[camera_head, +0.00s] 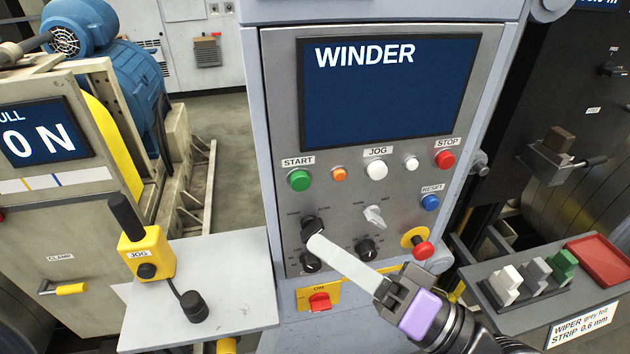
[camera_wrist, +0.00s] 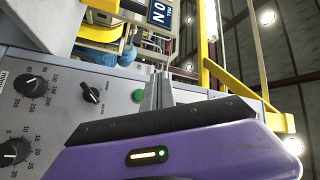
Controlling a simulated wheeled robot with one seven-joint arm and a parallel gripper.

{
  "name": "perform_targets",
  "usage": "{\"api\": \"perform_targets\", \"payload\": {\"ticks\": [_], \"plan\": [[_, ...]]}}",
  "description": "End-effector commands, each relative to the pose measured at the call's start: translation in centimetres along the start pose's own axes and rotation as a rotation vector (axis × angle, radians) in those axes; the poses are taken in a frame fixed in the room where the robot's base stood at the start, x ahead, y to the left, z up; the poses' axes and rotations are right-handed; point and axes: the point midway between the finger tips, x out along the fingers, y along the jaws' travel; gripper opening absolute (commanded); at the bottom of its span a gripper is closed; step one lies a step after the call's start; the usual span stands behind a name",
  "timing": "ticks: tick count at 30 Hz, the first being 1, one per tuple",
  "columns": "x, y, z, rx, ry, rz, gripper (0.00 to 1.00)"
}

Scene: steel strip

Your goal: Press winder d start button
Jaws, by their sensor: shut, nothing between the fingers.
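The green START button (camera_head: 299,180) sits at the upper left of the grey WINDER panel (camera_head: 335,190), under its label. It also shows in the wrist view (camera_wrist: 138,95), just left of my fingers. My gripper (camera_head: 316,241) is shut and empty. In the head view its pale fingers reach up and left from the lower right, with the tips below the START button and in front of the dark knobs. In the wrist view the closed fingers (camera_wrist: 160,78) point upward. The gap between tips and panel cannot be told. The tips appear clear of the button.
The panel also holds an orange light (camera_head: 339,174), a white JOG button (camera_head: 376,170), a red STOP button (camera_head: 445,159), a blue RESET button (camera_head: 430,202) and a red emergency knob (camera_head: 423,250). A shelf with a yellow JOG box (camera_head: 147,255) stands left.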

Motion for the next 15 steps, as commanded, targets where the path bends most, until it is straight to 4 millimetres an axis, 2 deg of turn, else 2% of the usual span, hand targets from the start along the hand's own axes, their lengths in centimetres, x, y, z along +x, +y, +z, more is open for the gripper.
{"api": "perform_targets", "payload": {"ticks": [8, 15], "plan": [[0.1, 0.1, -0.1, -0.001, 0.002, 0.001, 0.0], [1.4, 1.0, -1.1, 0.0, 0.002, 0.001, 0.0]]}}
